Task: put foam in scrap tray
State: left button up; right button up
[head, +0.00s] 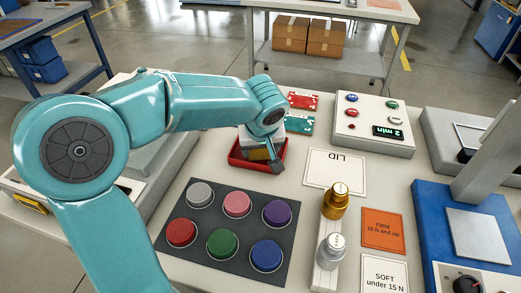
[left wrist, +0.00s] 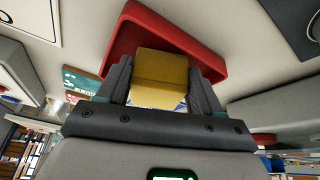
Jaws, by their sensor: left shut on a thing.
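My left gripper (head: 272,162) reaches in from the left and is down at the red scrap tray (head: 243,163). In the left wrist view, the gripper (left wrist: 158,85) is shut on a yellow foam block (left wrist: 160,70), one finger on each side. The red tray (left wrist: 208,60) shows right behind the foam, with its rim around it. I cannot tell whether the foam touches the tray floor. In the head view the wrist and fingers hide the foam. My right gripper is in neither view.
A dark mat (head: 222,237) with several coloured round pads lies in front of the tray. A LID card (head: 334,169) lies to the right, near gold (head: 336,203) and silver (head: 331,250) weights. Red (head: 303,101) and green (head: 299,125) cards lie behind the tray. A button box (head: 372,125) stands further right.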

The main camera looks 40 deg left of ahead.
pick_arm(q)
jog(key=shift+f, duration=0.25)
jog(key=shift+f, duration=0.15)
jog(key=o, duration=1.6)
jog(key=shift+r, duration=0.55)
jog(key=p+v, duration=0.2)
jog(key=v, duration=0.9)
jog(key=shift+s+d+r, duration=0.1)
jog(key=shift+d+r, duration=0.05)
jog(key=shift+d, duration=0.05)
